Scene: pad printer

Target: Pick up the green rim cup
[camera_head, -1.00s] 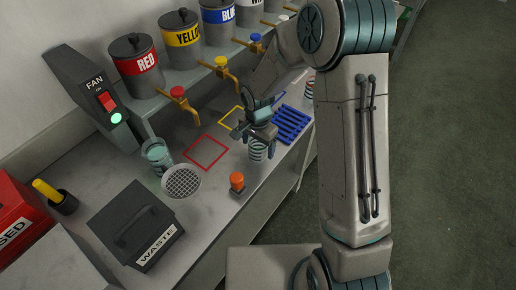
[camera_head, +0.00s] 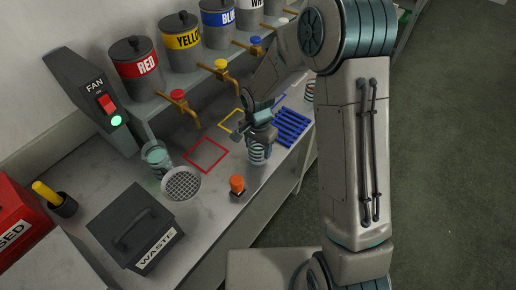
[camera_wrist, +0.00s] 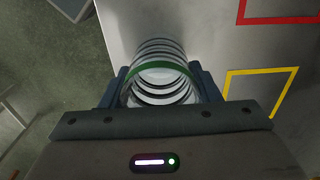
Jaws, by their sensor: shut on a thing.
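The green rim cup (camera_wrist: 160,70) is a clear cup with dark rings and a green band, seen from above in the wrist view. My gripper (camera_wrist: 162,88) is shut on it, with one finger against each side. In the head view the cup (camera_head: 258,153) is upright below my gripper (camera_head: 259,137), at the front edge of the bench. I cannot tell whether its base touches the bench. The green band is hard to make out in the head view.
A red square outline (camera_head: 206,155) and a yellow one (camera_head: 232,121) mark the bench nearby. A blue rack (camera_head: 292,128) lies to the right. An orange button (camera_head: 237,185) stands in front, left of the cup. Another ringed cup (camera_head: 309,90) stands farther back. Brass taps (camera_head: 184,105) overhang the bench.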

